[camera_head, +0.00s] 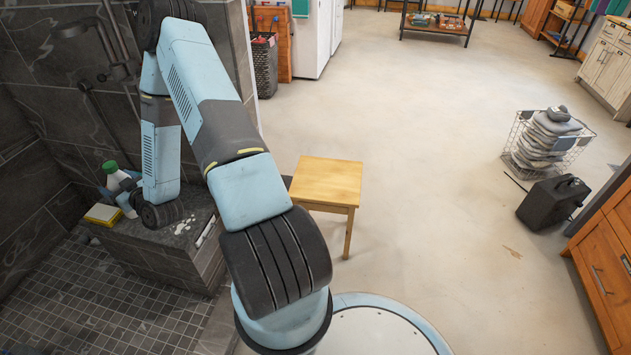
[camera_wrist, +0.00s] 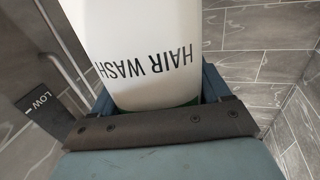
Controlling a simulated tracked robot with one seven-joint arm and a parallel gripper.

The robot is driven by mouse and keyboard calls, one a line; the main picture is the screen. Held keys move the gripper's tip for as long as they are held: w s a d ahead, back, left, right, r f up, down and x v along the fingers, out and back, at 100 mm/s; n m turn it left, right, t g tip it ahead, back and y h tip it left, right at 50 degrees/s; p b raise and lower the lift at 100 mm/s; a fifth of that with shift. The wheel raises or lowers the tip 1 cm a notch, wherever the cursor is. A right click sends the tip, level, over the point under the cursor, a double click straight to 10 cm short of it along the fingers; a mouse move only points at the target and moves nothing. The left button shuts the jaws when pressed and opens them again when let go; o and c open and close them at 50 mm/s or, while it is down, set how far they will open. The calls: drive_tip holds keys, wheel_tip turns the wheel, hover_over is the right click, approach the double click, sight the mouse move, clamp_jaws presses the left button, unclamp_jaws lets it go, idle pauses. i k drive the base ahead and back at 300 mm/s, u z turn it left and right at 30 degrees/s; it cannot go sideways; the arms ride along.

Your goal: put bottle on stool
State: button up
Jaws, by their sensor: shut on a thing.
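A white bottle with a green cap (camera_head: 115,176) stands roughly upright over the dark tiled ledge at the left in the head view. In the wrist view the bottle (camera_wrist: 150,50) fills the top middle, with "HAIR WASH" upside down on it. My gripper (camera_head: 124,192) is shut on the bottle; in the wrist view its blue fingers (camera_wrist: 158,92) lie on both sides of it. I cannot tell whether the bottle touches the ledge. A light wooden stool (camera_head: 328,181) stands on the concrete floor, right of my arm, with its visible top empty.
A yellow and white object (camera_head: 103,214) lies on the tiled ledge (camera_head: 150,236) near the gripper. Dark tiled walls close in the left side. A wire basket (camera_head: 545,145) and a black case (camera_head: 552,203) stand far right. The floor right of the stool is clear.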

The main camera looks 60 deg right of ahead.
sight(327, 177)
drive_tip(key=z, duration=0.1)
drive_tip(key=k, duration=0.85)
drive_tip(key=z, duration=0.75)
drive_tip(key=i, duration=0.55)
drive_tip(key=u, duration=0.15)
